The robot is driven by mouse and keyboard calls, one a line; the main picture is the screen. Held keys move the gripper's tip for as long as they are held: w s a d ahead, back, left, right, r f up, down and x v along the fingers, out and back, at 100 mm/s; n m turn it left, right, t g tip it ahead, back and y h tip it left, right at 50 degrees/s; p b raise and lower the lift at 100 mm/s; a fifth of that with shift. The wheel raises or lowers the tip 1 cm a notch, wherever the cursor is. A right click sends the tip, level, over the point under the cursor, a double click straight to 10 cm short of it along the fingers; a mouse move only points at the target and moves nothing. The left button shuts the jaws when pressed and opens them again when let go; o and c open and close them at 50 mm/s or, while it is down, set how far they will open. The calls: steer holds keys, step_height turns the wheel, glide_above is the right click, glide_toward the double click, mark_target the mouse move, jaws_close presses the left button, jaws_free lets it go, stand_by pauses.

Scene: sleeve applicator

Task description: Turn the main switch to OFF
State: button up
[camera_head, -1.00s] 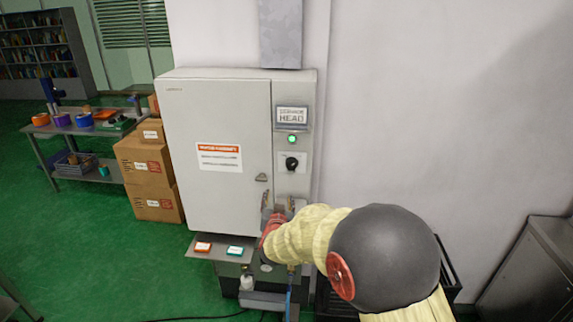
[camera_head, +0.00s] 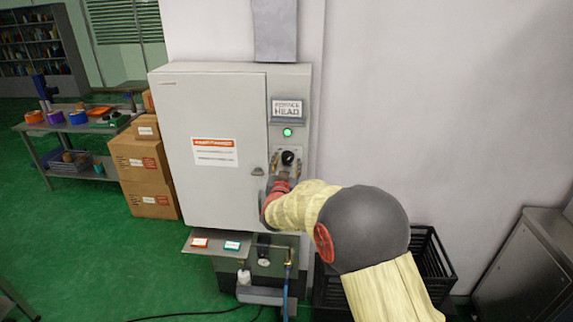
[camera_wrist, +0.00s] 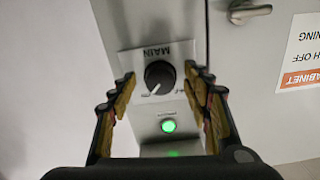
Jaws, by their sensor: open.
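The main switch is a black rotary knob (camera_head: 288,157) on a light plate on the cabinet's narrow right-hand panel. In the wrist view the knob (camera_wrist: 160,76) appears upside down, under the label MAIN, with a pale pointer mark toward its lower left. My gripper (camera_head: 285,167) is open in front of the panel, just below the knob in the head view. In the wrist view its fingertips (camera_wrist: 160,82) lie to the left and right of the knob, with visible gaps. Contact is not seen. The position lettering is too small to read.
A green lamp (camera_head: 287,132) is lit above the switch, and it also shows in the wrist view (camera_wrist: 168,126). The grey cabinet (camera_head: 180,115) has a door handle (camera_head: 258,171) left of the switch. A shelf (camera_head: 217,251) with two labelled blocks juts out below.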

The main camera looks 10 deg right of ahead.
steer(key=shift+c, duration=1.4)
steer(key=c, duration=0.9)
